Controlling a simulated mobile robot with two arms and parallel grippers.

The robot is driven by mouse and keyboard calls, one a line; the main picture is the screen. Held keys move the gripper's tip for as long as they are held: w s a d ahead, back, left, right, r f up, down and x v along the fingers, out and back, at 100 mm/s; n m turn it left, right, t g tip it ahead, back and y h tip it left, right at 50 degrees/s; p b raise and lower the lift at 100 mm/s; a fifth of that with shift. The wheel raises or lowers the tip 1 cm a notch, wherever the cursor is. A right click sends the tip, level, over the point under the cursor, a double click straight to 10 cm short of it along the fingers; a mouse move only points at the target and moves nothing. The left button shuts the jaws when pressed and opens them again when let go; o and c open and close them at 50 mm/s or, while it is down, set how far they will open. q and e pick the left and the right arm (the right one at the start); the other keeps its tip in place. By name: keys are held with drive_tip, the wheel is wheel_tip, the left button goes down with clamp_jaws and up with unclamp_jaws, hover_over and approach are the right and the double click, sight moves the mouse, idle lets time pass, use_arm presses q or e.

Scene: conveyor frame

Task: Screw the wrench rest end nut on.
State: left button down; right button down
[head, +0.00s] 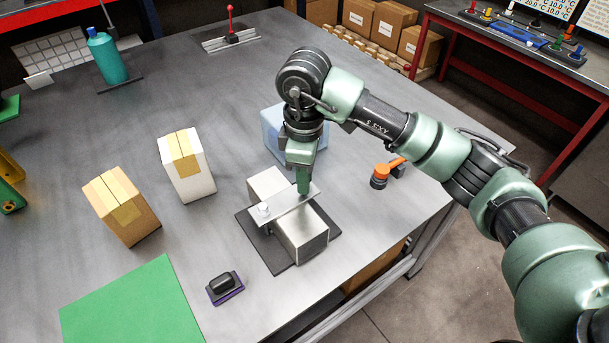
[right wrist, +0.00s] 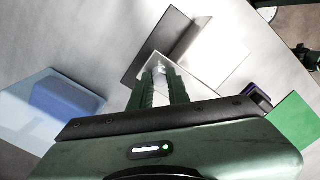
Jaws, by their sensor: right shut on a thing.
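A flat silver bar, the wrench rest (head: 287,211), lies across two pale metal blocks (head: 302,238) on a dark plate (head: 277,262). My right gripper (head: 303,190) points down at the bar's right end. In the right wrist view, its fingers (right wrist: 160,82) are shut on a small pale piece that looks like the end nut (right wrist: 159,71), right at the bar. The fingers hide most of that nut, and I cannot tell how far it is threaded. My left gripper is not in view.
A translucent blue bin (head: 273,137) stands behind the gripper. An orange-and-black tool (head: 381,175) lies to the right. Two cartons (head: 122,207) (head: 186,167), a green mat (head: 135,308) and a black-handled block (head: 225,287) are left. Clear table lies between them.

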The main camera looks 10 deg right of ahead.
drive_tip(key=c, duration=1.5)
unclamp_jaws()
drive_tip(key=shift+w+r, duration=0.15)
drive_tip(key=shift+r, duration=0.1)
drive_tip(key=shift+f, duration=0.1)
drive_tip(key=shift+s, duration=0.2)
